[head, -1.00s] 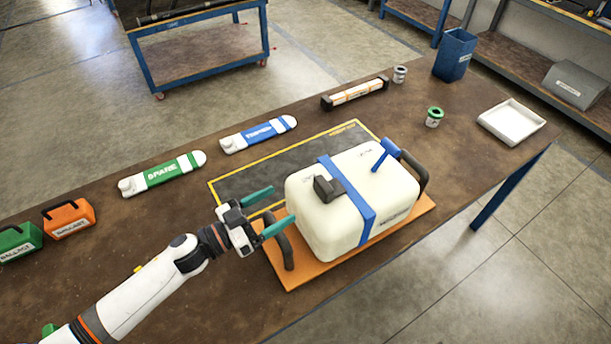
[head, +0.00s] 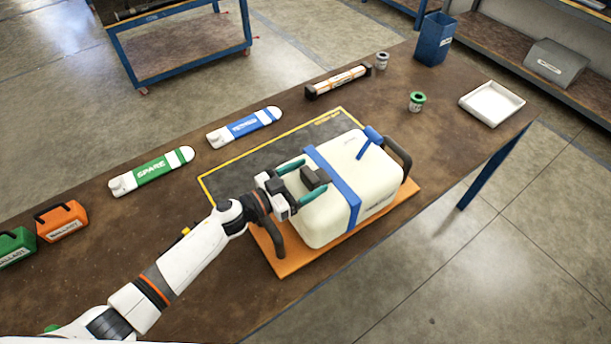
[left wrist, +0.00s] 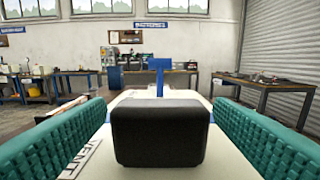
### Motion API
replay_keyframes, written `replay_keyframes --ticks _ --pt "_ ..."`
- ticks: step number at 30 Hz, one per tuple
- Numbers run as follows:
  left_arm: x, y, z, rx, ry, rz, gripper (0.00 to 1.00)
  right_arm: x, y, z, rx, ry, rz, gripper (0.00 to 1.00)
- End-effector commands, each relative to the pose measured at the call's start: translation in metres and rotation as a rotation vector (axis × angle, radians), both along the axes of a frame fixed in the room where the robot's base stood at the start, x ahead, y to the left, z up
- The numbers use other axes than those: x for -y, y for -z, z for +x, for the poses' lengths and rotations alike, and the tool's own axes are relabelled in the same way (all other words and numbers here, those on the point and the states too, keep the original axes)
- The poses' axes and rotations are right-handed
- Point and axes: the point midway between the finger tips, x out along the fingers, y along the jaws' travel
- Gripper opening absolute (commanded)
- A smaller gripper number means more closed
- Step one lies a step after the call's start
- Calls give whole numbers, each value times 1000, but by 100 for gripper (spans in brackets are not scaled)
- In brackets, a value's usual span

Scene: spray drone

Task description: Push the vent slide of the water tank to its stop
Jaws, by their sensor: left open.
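The cream water tank (head: 338,215) stands on an orange board (head: 292,264) and has a blue strap (head: 338,187) around it. On its top, left of the strap, is a black block (head: 314,177), which looks like the vent slide. It also fills the middle of the left wrist view (left wrist: 160,132), with a label reading "VENT" partly visible beside it. My left gripper (head: 303,182) is open, with its teal fingers on either side of the black block. I cannot tell whether they touch it. My right gripper is not in view.
A blue T-shaped handle (head: 369,140) stands up from the tank top beyond the strap. Black carry handles (head: 398,152) are at the tank's ends. Spare (head: 152,171) and blue-labelled (head: 245,127) parts lie behind. A white tray (head: 492,103) is at the right.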

Motion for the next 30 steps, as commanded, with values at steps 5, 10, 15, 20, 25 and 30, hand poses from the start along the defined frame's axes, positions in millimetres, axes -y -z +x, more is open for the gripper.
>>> replay_keyframes --ticks 5,10,15,20,25,30 --pt "1 0 0 0 0 0 76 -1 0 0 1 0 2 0" --pt "1 0 0 0 0 0 62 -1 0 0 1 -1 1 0" --pt "1 0 0 0 0 -1 34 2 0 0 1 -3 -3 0" --pt "1 0 0 0 0 -1 13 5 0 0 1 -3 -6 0" --pt "13 -1 9 -1 0 -4 13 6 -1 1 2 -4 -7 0" --pt "27 -1 18 0 0 -2 13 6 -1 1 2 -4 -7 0"
